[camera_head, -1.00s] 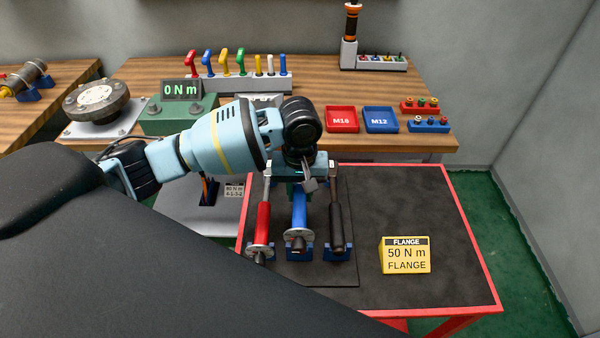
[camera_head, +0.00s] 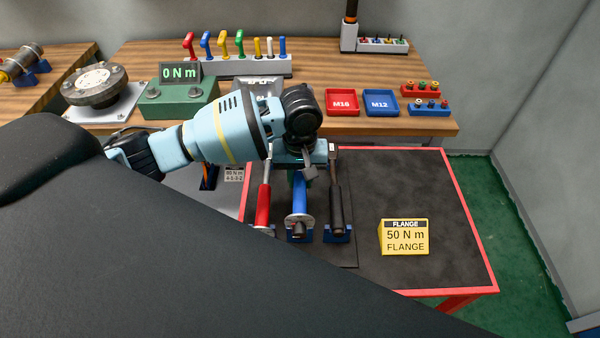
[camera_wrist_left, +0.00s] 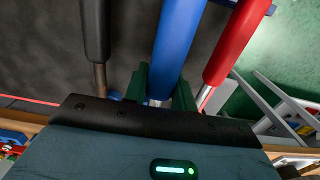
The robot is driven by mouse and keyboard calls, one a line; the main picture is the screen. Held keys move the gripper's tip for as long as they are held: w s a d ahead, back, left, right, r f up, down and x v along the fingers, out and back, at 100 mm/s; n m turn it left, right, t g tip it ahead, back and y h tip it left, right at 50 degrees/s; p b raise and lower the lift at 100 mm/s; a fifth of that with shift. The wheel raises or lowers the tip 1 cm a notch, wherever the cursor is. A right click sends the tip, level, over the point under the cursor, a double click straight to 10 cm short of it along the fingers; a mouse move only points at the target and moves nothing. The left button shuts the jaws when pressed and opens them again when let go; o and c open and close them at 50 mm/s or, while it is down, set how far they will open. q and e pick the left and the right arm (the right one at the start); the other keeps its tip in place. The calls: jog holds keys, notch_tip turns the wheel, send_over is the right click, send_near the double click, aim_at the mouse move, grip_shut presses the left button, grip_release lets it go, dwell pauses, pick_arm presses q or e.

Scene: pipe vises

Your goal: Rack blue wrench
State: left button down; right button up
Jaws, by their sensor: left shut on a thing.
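The blue wrench (camera_head: 299,201) lies between a red-handled wrench (camera_head: 263,207) and a black-handled wrench (camera_head: 337,212) on the dark-topped table. Its near end is at a blue holder in a row with the others; I cannot tell whether it touches. My left gripper (camera_head: 297,178) comes down from above on the blue wrench. In the left wrist view its green fingers (camera_wrist_left: 160,85) are closed around the blue wrench (camera_wrist_left: 178,40), with the black handle on one side and the red handle (camera_wrist_left: 237,40) on the other. The wrench's far end is hidden by my wrist. My right gripper is not seen.
A yellow flange sign (camera_head: 404,238) stands on the table at right, with bare dark surface around it. Behind is a wooden bench (camera_head: 440,128) with a green torque tester (camera_head: 180,103) reading 0 N m, red and blue trays (camera_head: 381,102) and a handle rack (camera_head: 235,66).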

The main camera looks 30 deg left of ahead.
pick_arm(q)
jog(key=shift+f, duration=0.15)
dwell(0.5)
jog(key=shift+f, duration=2.35)
dwell(2.0)
jog(key=shift+s+f, duration=0.2)
jog(key=shift+f, duration=0.25)
dwell(1.8)
jog(key=c, duration=1.5)
grip_release()
jog(key=o, duration=0.4)
jog(key=shift+w+r, duration=0.1)
jog(key=shift+o, duration=0.2)
jog(key=shift+r, duration=0.1)
